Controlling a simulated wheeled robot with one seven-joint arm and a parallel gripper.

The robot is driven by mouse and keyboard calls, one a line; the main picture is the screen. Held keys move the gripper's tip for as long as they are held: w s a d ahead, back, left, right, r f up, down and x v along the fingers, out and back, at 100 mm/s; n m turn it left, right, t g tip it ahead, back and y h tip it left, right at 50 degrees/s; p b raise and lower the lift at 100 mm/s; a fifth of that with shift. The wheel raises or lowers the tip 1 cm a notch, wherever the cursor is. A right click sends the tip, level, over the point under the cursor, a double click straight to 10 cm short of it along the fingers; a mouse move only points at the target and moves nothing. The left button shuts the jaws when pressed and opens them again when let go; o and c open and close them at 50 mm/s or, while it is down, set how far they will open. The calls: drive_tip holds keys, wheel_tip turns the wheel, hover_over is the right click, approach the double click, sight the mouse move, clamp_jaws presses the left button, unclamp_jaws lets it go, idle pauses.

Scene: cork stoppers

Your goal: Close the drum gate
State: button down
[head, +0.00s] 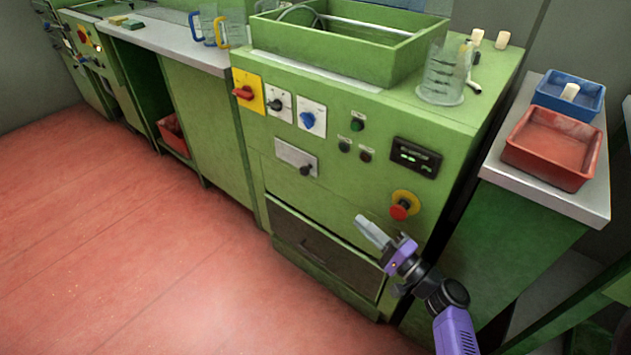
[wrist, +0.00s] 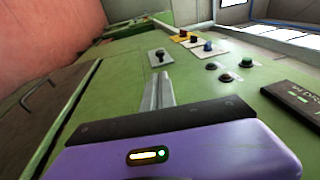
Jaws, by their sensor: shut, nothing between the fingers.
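The green machine (head: 340,120) has a front panel of controls, and no label that I can read marks the drum gate. A silver plate with a small dark-knobbed lever (head: 296,158) sits at the lower left of the panel. It also shows in the wrist view as a pale plate with a dark lever (wrist: 160,57), just beyond my fingertips. My gripper (head: 362,222) is shut and empty, in front of the panel, to the right of and below the lever plate and apart from it. Its closed fingers (wrist: 158,80) point toward that plate in the wrist view.
A red emergency knob (head: 400,208) on yellow is close to my gripper. Above are a red rotary switch (head: 245,92), black and blue knobs, buttons and a display (head: 416,157). A dark drawer (head: 325,250) lies below. A glass beaker (head: 443,75) stands on top.

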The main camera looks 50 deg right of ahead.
drive_tip(key=w+r, duration=0.1)
drive_tip(key=w, duration=0.4)
drive_tip(key=w+d, duration=0.1)
drive_tip(key=w, duration=0.5)
drive_tip(key=w+d+r, duration=0.1)
drive_tip(key=w, duration=0.5)
drive_tip(key=shift+w+r, duration=0.25)
drive_tip(key=shift+r, duration=0.1)
